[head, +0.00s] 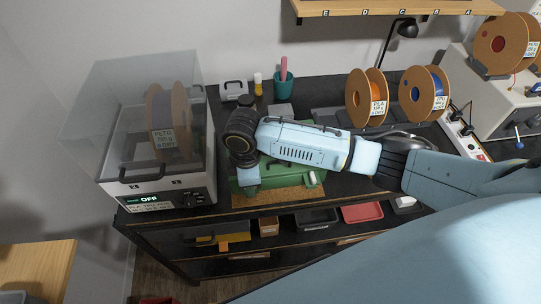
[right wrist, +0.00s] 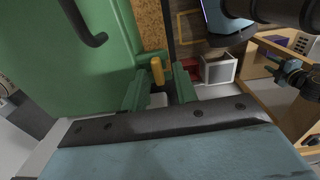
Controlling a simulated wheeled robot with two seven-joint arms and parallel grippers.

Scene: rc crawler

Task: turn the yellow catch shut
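The green case (head: 283,165) sits on a cork mat (head: 285,195) on the black bench in the head view, partly covered by my right arm. In the right wrist view the case (right wrist: 75,95) fills the left side, with a dark handle (right wrist: 88,32). The yellow catch (right wrist: 157,72) is at the case's edge. My right gripper (right wrist: 159,92) is open, its two green fingers on either side of the catch's lower end; contact cannot be told. In the head view the right gripper (head: 249,185) points down at the case's left front. The catch is hidden there. My left gripper is not identifiable.
A clear-lidded dryer (head: 150,170) with a spool stands left of the case. Spools (head: 367,97) and a teal cup (head: 283,85) stand behind. A lower shelf holds a red tray (head: 362,213) and bins. The bench edge is just in front of the mat.

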